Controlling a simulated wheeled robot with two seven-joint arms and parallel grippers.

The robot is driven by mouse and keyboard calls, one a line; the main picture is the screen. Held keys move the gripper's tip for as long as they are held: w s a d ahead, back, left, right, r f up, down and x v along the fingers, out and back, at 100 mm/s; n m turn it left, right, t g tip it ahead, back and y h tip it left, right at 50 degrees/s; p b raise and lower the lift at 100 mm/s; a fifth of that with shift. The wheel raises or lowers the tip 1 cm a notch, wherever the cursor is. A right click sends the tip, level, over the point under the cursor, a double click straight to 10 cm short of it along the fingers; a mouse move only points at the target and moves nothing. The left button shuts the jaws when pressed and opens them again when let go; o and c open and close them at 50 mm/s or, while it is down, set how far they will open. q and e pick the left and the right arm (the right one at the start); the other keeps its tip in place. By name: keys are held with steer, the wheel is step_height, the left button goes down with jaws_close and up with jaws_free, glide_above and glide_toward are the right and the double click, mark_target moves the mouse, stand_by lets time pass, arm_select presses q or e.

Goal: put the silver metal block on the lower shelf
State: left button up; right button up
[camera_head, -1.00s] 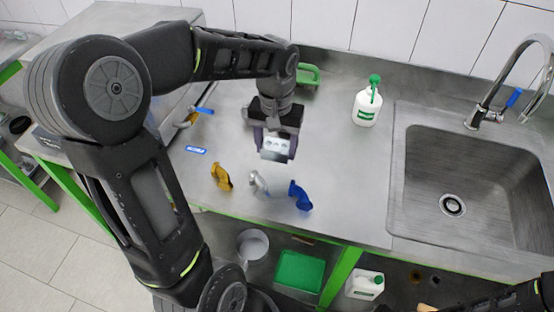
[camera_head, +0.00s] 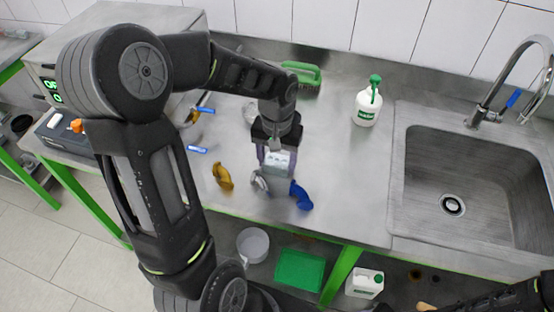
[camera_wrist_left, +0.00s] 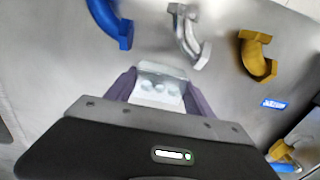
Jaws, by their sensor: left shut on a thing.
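The silver metal block (camera_head: 277,165) is between the fingers of my left gripper (camera_head: 275,172), which is shut on it. The block also shows in the left wrist view (camera_wrist_left: 158,85), with round holes in its face. The lower shelf (camera_head: 398,283) shows under the counter's front edge. My right arm enters at the bottom right; its gripper is not visible.
A yellow pipe elbow (camera_head: 222,176) is on the counter to the left. Below are a grey bucket (camera_head: 253,244), a green tray (camera_head: 299,270) and a white canister (camera_head: 364,283).

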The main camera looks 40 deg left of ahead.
mark_target(277, 160)
arm_select(q)
steer(key=shift+f, duration=0.25)
steer(key=o, duration=1.7)
steer(key=shift+r, duration=0.1)
steer(key=shift+c, duration=0.2)
steer(key=shift+r, duration=0.1)
step_height(277, 160, up, 12)
steer(key=shift+b, duration=0.45)
steer(key=shift+c, duration=0.4)
